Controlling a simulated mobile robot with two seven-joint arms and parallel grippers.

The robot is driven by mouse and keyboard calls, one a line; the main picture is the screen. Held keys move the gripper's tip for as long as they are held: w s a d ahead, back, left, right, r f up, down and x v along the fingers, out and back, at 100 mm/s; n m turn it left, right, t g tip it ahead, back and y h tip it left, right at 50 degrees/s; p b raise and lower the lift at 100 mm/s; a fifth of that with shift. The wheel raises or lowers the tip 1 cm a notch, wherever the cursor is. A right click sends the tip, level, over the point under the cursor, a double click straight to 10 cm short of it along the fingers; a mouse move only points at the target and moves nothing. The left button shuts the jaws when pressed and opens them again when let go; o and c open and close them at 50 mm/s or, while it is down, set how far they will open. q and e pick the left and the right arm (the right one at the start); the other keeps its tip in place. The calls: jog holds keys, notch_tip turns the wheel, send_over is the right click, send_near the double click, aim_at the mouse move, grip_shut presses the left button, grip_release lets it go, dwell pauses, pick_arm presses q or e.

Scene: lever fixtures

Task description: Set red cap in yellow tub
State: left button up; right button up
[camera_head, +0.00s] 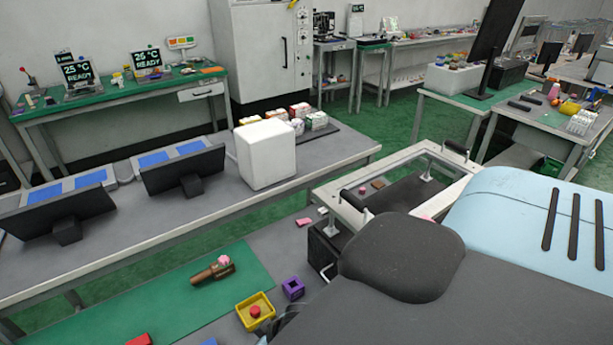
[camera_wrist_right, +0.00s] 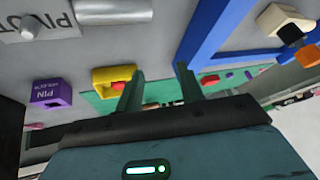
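The yellow tub (camera_head: 243,317) is a small open box on the bench at the lower middle of the head view. The red cap (camera_head: 255,311) shows inside its walls. In the right wrist view the yellow tub (camera_wrist_right: 101,77) is just left of my fingers, with the red cap (camera_wrist_right: 119,86) partly hidden by its wall and the left finger. My right gripper (camera_wrist_right: 159,70) is open, its two green fingers apart with nothing held between them. It looks apart from the tub. My left gripper is not in the head view.
A purple holder (camera_head: 293,288) stands right of the tub; it also shows in the right wrist view (camera_wrist_right: 50,95). A brown tool with a pink end (camera_head: 212,271) lies on the green mat (camera_head: 180,300). A blue frame (camera_wrist_right: 215,30) is close beyond my right fingers.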

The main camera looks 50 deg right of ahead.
jog(key=shift+t+y, duration=0.4)
jog(key=shift+t, duration=0.4)
jog(key=s+a, duration=0.1)
jog(key=s, duration=0.1)
jog(key=s+a+f, duration=0.1)
jog(key=s, duration=0.2)
jog(key=s+a+f, duration=0.1)
jog(key=s, duration=0.1)
jog(key=shift+s+a+f, duration=0.15)
jog(key=shift+f, duration=0.05)
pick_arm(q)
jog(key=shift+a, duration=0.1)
pick_arm(e)
jog(key=s+d+t+h, duration=0.1)
jog(key=s, duration=0.8)
jog(key=shift+s+d+f+n+t, duration=0.3)
jog(key=shift+s+d, duration=0.1)
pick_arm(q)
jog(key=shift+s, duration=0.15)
